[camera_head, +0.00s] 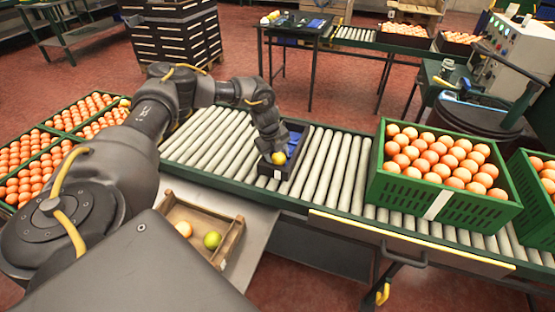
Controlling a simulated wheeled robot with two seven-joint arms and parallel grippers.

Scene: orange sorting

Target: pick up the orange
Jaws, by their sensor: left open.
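My left gripper (271,147) reaches down over a small dark tray (280,171) on the roller conveyor. A yellow-orange fruit (279,158) shows right at its fingertips, in the tray. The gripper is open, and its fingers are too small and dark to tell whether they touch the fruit. Something blue (293,143) lies in the tray behind. A green crate (445,202) on the conveyor is full of oranges (440,158). My right gripper is out of view.
The conveyor rollers (323,170) are bare between the tray and the green crate. Another green crate (533,205) stands at the right edge. More full crates (48,140) stand at the left. A dark table (295,32) and a control box (515,55) are behind.

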